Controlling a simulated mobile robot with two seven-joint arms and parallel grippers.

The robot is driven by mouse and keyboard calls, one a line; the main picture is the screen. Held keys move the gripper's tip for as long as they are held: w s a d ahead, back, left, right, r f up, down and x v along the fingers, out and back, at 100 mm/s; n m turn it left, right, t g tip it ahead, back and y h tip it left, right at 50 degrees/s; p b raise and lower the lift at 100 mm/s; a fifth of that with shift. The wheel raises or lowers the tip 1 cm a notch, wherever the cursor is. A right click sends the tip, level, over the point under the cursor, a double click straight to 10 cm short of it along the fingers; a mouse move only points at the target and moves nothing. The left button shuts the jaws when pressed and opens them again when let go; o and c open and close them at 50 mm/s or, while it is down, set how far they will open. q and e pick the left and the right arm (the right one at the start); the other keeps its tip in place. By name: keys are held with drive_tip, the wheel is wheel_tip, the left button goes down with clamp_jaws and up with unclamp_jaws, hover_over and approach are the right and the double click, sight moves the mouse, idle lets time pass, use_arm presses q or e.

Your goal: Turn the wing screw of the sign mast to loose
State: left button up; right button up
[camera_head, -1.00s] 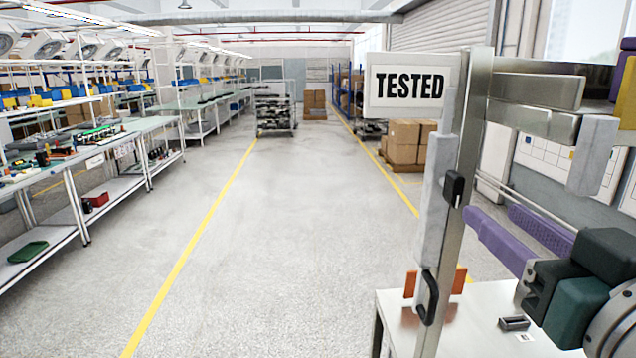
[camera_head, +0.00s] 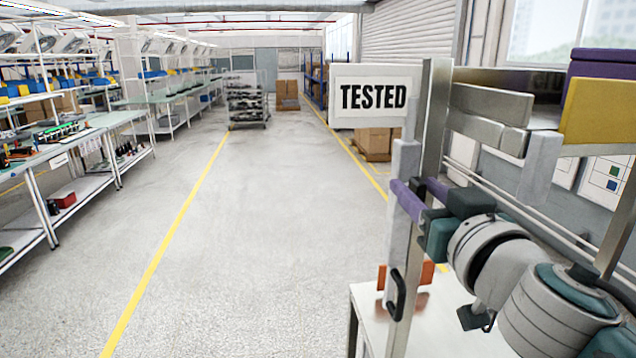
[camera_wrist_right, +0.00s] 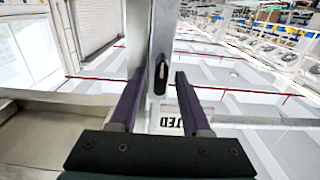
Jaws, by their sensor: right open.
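The sign mast (camera_head: 433,120) is an upright metal post with a white TESTED sign (camera_head: 373,96) beside its top. The wing screw (camera_wrist_right: 161,72) is a small black part with a grey middle on the mast in the right wrist view. My right gripper's purple fingers hide it in the head view. My right gripper (camera_head: 420,200) is open at the mast. In the right wrist view its two fingers (camera_wrist_right: 158,92) stand on either side of the screw, with a gap to each side. Contact cannot be told. My left gripper is not in view.
A black handle (camera_head: 396,295) sits low on the mast, near orange pieces (camera_head: 427,272) on a white table (camera_head: 371,300). The floor at left is clear up to the workbenches (camera_head: 100,190).

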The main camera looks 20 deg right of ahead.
clamp_jaws()
idle(0.7)
